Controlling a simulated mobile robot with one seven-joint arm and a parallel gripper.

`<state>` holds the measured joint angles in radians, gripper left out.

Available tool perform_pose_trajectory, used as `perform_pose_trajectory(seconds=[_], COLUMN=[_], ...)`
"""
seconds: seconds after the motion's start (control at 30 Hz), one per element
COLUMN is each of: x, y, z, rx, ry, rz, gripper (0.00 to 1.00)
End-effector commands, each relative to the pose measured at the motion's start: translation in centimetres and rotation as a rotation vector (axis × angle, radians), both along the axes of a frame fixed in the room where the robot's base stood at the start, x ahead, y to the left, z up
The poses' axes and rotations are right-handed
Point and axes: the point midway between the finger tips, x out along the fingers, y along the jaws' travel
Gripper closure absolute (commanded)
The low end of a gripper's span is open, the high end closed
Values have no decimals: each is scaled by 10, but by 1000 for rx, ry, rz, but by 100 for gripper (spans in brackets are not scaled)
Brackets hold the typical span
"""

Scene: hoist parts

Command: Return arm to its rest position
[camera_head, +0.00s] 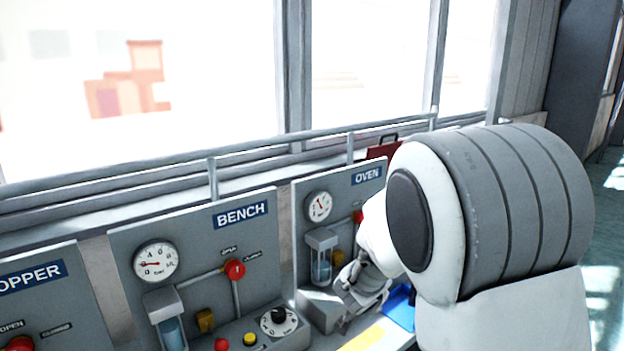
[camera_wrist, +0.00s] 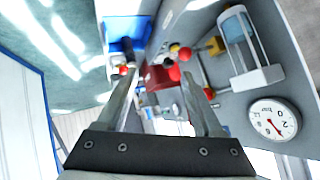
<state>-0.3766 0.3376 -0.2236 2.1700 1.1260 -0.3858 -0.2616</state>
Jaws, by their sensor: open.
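My gripper (camera_head: 362,292) is in front of the lower part of the OVEN panel (camera_head: 345,205) in the head view, partly hidden by my own arm. In the wrist view my gripper (camera_wrist: 160,82) has its two fingers spread apart. Nothing is held between them; red and grey parts show in the background behind the gap. My arm's large white and grey link covers the right side of the head view and hides what lies behind it.
The BENCH panel (camera_head: 195,225) stands left of the OVEN panel, with a gauge (camera_head: 156,262), red knob (camera_head: 235,269) and black dial (camera_head: 278,318). A blue tray (camera_head: 398,312) lies beside my gripper. A railing (camera_head: 280,139) runs behind, and a red case (camera_head: 383,149) stands there.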

Motion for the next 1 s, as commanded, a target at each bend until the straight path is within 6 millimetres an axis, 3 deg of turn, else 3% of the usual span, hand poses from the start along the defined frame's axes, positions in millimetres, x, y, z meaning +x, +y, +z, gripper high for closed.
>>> perform_pose_trajectory(seconds=[0.03, 0.27, 0.5, 0.67, 0.8, 1.0], x=[-5, -50, -128, -190, -244, -297], y=[7, 41, 53, 45, 28, 2], z=[20, 82, 124, 136, 136, 132], rx=[38, 130, 103, 23, -71, -179], ry=[-10, 13, 97, 190, 292, 412], rz=[56, 327, 562, 664, 703, 694], gripper=[32, 32, 32, 32, 32, 32])
